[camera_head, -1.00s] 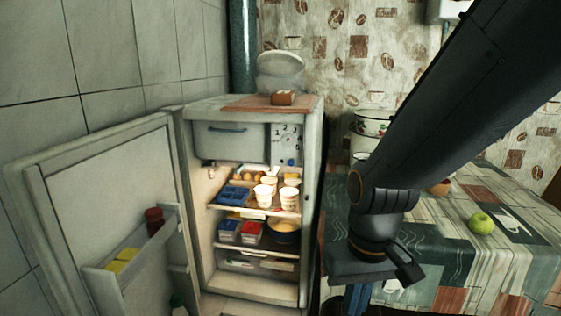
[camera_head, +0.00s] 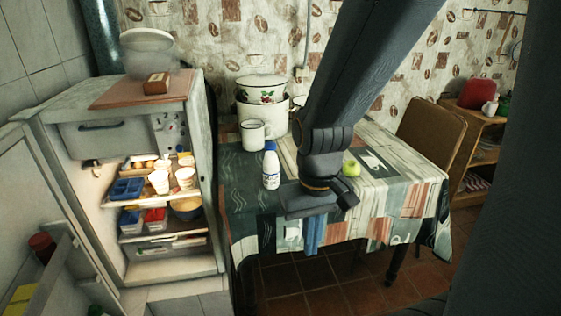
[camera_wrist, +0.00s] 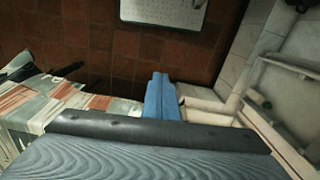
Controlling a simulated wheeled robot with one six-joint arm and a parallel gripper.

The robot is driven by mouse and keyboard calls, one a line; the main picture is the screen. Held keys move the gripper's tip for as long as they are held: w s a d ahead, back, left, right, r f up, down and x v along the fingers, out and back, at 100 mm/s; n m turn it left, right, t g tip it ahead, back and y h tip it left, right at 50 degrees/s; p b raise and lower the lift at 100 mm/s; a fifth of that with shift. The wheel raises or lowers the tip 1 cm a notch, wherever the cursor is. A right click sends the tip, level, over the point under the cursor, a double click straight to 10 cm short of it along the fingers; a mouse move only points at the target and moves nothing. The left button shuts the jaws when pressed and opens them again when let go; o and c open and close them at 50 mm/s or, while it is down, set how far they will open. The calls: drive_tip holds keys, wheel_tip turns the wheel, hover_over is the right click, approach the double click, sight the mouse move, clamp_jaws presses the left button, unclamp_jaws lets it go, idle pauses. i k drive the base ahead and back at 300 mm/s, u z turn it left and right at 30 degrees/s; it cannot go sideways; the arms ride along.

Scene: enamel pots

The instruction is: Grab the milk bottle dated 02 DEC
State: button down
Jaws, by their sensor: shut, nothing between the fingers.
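A white bottle with a blue cap and dark print (camera_head: 271,168) stands upright on the table, near its left edge. Its date is too small to read. My gripper (camera_head: 313,240) hangs to the right of and in front of this bottle, pointing down by the table's front edge, apart from it. Its blue fingers also show in the wrist view (camera_wrist: 160,98), closed together with nothing between them. The wrist view shows no bottle on the table. A green cap (camera_head: 95,311) shows low in the open fridge door; what it belongs to is mostly cut off.
The open fridge (camera_head: 170,270) at left holds cups, blue and red boxes and a bowl. Enamel pots (camera_head: 262,95) and a white mug (camera_head: 253,134) stand behind the bottle. A green apple (camera_head: 351,168) lies right of my wrist. A chair (camera_head: 432,140) stands at right.

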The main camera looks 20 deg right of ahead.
sight(271, 162)
drive_tip(key=u, duration=0.15)
drive_tip(key=i, duration=0.95)
drive_tip(key=z, duration=0.85)
